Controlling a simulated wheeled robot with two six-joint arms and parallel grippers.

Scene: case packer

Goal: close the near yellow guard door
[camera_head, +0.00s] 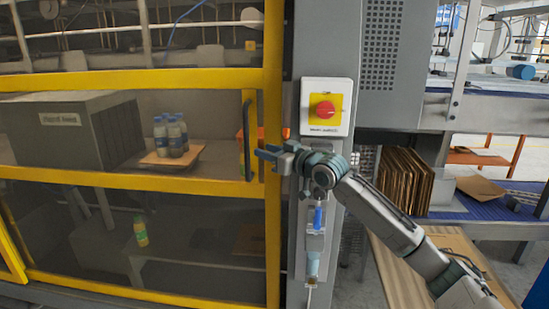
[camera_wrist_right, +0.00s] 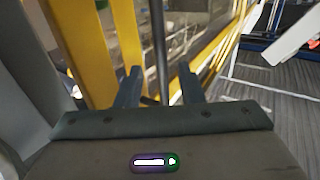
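The yellow-framed guard door (camera_head: 150,182) with clear panels fills the left of the head view. Its right upright meets or stands close to the grey post; I cannot tell whether a gap is left. A dark vertical handle (camera_head: 247,125) is on the door near that upright. My right gripper (camera_head: 268,153) is at the handle's lower part, reaching in from the right. In the right wrist view my right gripper (camera_wrist_right: 160,88) has its fingers apart, with the dark handle bar (camera_wrist_right: 160,40) showing between them; contact is not clear. My left gripper is not in view.
A grey post carries a red stop button (camera_head: 323,109) on a yellow plate. Behind the door, bottles (camera_head: 171,137) stand on a cardboard piece, and a yellow-green bottle (camera_head: 141,231) is lower down. Flat cartons (camera_head: 405,180) and a blue conveyor (camera_head: 490,205) are at right.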

